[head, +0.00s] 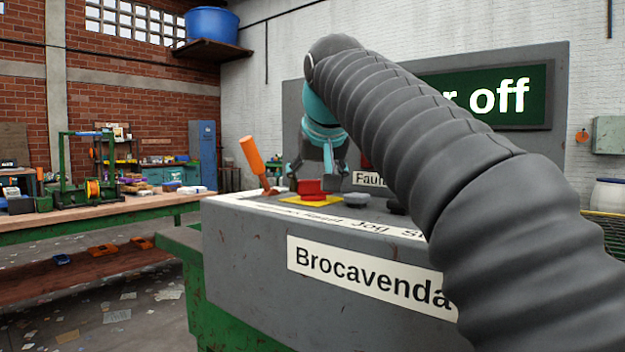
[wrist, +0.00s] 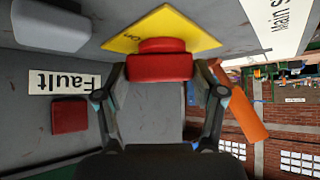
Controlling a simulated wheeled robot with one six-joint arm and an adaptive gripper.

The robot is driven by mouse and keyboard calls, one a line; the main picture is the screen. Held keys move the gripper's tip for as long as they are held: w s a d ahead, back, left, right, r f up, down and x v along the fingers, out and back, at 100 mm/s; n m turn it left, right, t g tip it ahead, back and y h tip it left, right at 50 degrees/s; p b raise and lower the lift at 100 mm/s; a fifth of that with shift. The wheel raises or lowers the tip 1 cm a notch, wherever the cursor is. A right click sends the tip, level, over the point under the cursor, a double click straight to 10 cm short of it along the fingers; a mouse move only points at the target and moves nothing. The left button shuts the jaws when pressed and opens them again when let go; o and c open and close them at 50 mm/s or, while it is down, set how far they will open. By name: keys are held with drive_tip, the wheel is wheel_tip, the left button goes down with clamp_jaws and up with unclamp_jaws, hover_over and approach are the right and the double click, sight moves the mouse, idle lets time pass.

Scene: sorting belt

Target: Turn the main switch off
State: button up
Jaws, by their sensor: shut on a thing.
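An orange-handled lever (head: 253,156) stands at the left of the grey control box (head: 245,235), its handle leaning up and left. In the wrist view the lever (wrist: 240,115) is just right of my right finger, beside a partly cut-off label (wrist: 285,22) reading "Main S". My gripper (head: 317,178) points down over a red mushroom button (head: 312,188) on a yellow plate (head: 325,202). In the wrist view my fingers (wrist: 160,72) are on both sides of the red button (wrist: 160,67), shut on it. A green display (head: 500,97) shows "r off", the rest hidden by my arm.
A red lamp (wrist: 70,115) with a "Fault" label (wrist: 65,82) is on the back panel. A cluttered workbench (head: 110,215) stands at left.

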drive_tip(key=n+y, duration=0.1)
drive_tip(key=n, duration=0.1)
drive_tip(key=n+g+y, duration=0.1)
drive_tip(key=n+y, duration=0.1)
drive_tip(key=shift+w+d, duration=0.15)
drive_tip(key=shift+d, duration=0.05)
drive_tip(key=shift+w+n+g+y, duration=0.1)
drive_tip(key=shift+n+g+y, duration=0.5)
drive_tip(key=shift+n, duration=0.5)
drive_tip(key=shift+n+g+y, duration=0.5)
drive_tip(key=shift+n+y, duration=0.1)
drive_tip(key=shift+n, duration=0.5)
drive_tip(key=o, duration=1.1)
drive_tip(key=shift+d, duration=0.15)
drive_tip(key=shift+o, duration=0.2)
